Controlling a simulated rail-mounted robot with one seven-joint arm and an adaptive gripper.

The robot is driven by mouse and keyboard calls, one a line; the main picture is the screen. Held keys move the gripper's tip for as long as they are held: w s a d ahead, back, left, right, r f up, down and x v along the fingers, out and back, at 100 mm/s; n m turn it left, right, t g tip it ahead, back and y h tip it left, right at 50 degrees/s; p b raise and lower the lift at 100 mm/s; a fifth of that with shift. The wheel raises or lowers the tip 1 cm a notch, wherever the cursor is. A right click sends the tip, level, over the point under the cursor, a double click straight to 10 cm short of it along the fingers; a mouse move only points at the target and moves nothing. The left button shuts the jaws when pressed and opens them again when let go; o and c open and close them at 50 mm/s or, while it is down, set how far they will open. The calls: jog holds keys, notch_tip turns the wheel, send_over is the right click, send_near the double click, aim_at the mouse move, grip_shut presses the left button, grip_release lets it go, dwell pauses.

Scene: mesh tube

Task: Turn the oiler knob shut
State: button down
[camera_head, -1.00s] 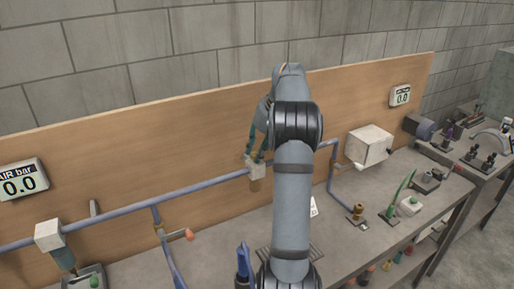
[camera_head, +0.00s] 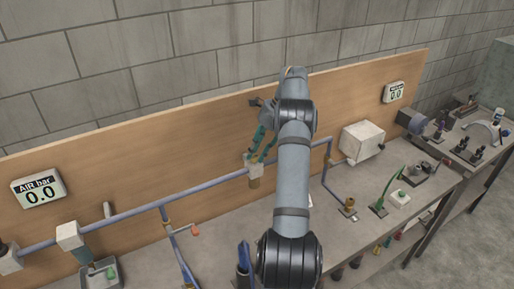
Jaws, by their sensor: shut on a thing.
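The oiler is the cream block (camera_head: 255,171) on the blue pipe in the middle of the board, with a brownish bowl (camera_head: 255,183) under it. My gripper (camera_head: 256,157) reaches down from above, its teal fingers at the top of this block. It is shut on the oiler knob there. The knob itself is too small and too covered by the fingers to make out, so its turn angle does not show. My arm stands in front, just right of the oiler.
An AIR bar gauge (camera_head: 38,188) at left reads 0.0; a second gauge (camera_head: 394,92) is at right. A cream unit (camera_head: 69,235) stands above a tray. A red-handled valve (camera_head: 195,230) hangs below the pipe. A white box (camera_head: 362,142) is right of my arm.

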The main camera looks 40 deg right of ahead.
jog(key=shift+w+r+n, duration=0.2)
jog(key=shift+n, duration=0.5)
jog(key=c, duration=1.5)
grip_release()
jog(key=shift+a+f, duration=0.1)
jog(key=shift+o, duration=0.2)
jog(key=shift+m, duration=0.3)
